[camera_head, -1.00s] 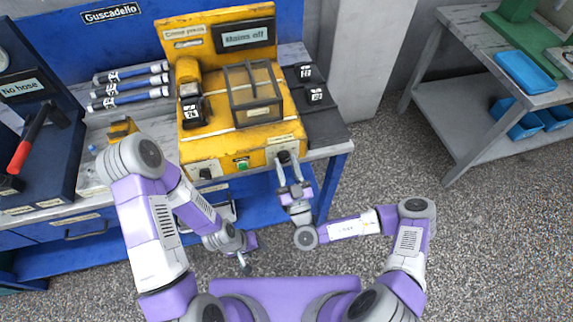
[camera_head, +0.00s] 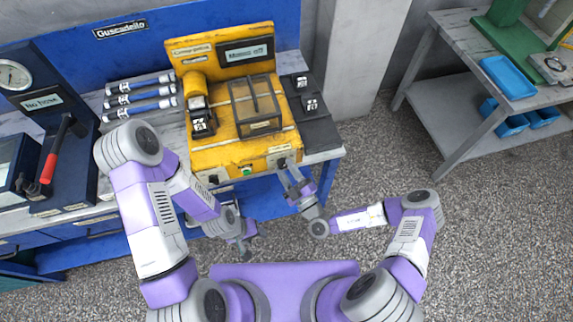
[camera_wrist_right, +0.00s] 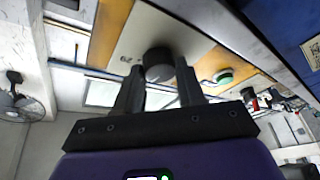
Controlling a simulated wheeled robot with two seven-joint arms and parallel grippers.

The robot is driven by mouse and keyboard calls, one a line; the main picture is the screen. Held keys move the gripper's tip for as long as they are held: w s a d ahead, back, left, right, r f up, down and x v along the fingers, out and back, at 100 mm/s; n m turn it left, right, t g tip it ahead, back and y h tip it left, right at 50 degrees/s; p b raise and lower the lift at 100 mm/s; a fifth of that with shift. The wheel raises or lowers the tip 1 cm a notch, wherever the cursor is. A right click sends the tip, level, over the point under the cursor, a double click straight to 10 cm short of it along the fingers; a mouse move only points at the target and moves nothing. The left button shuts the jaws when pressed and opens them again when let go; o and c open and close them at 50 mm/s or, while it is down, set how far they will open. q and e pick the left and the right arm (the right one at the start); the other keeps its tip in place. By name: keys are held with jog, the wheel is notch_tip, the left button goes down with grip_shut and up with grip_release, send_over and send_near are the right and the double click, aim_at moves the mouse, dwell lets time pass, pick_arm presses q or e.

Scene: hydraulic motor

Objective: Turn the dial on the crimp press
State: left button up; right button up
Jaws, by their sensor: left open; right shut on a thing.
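The yellow crimp press (camera_head: 225,158) stands on the bench in the middle of the head view. Its black dial (camera_head: 283,162) is on the right of the front panel, and it shows close up in the right wrist view (camera_wrist_right: 158,62). My right gripper (camera_head: 285,168) reaches up to the panel and is shut on the dial, one finger on each side in the wrist view. The dial's pointer mark cannot be made out. My left gripper (camera_head: 247,245) is open and empty, low in front of the bench, clear of the press.
A green button (camera_head: 246,171) and another black knob (camera_head: 213,179) sit left of the dial. The press display (camera_head: 246,51) reads "Mains off". Hoses (camera_head: 140,95) and a red-handled lever unit (camera_head: 48,168) stand left. A grey table (camera_head: 450,75) is at the right.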

jog(key=shift+r+n+g+p, duration=0.1)
jog(key=shift+n+g+p, duration=0.5)
jog(key=shift+n+p, duration=0.9)
jog(key=o, duration=1)
jog(key=shift+o, duration=0.2)
jog(key=v, duration=0.7)
jog(key=shift+s+d, duration=0.25)
jog(key=shift+a+y, duration=0.1)
jog(key=shift+y, duration=0.2)
